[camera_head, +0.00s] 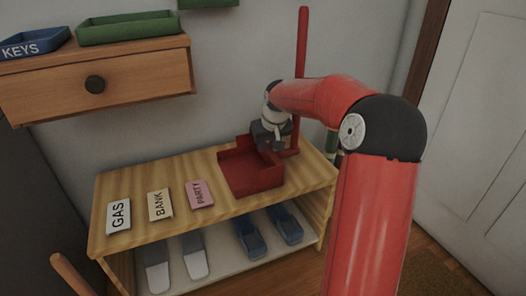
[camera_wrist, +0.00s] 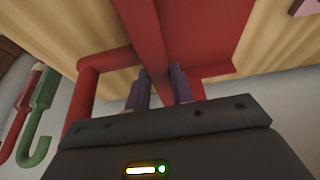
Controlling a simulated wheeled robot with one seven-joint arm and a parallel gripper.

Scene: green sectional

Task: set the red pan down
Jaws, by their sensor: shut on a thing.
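The red pan (camera_head: 250,172) is a wide tray with low walls, at the right part of the wooden bench top (camera_head: 225,205). A tall red handle (camera_head: 302,45) rises behind it. My gripper (camera_head: 272,138) is at the pan's back right corner. In the wrist view my gripper (camera_wrist: 160,85) is shut on a red bar of the pan (camera_wrist: 148,40), with a finger on each side. The pan looks level and on or just above the bench; I cannot tell whether it touches. My gripper hides part of its back edge.
Cards reading GAS (camera_head: 118,215), BANK (camera_head: 159,204) and PARTY (camera_head: 199,194) lie left of the pan. Slippers (camera_head: 250,238) fill the shelf below. A wall drawer (camera_head: 100,84) holds trays above. Red and green umbrellas (camera_wrist: 36,125) hang beside the bench.

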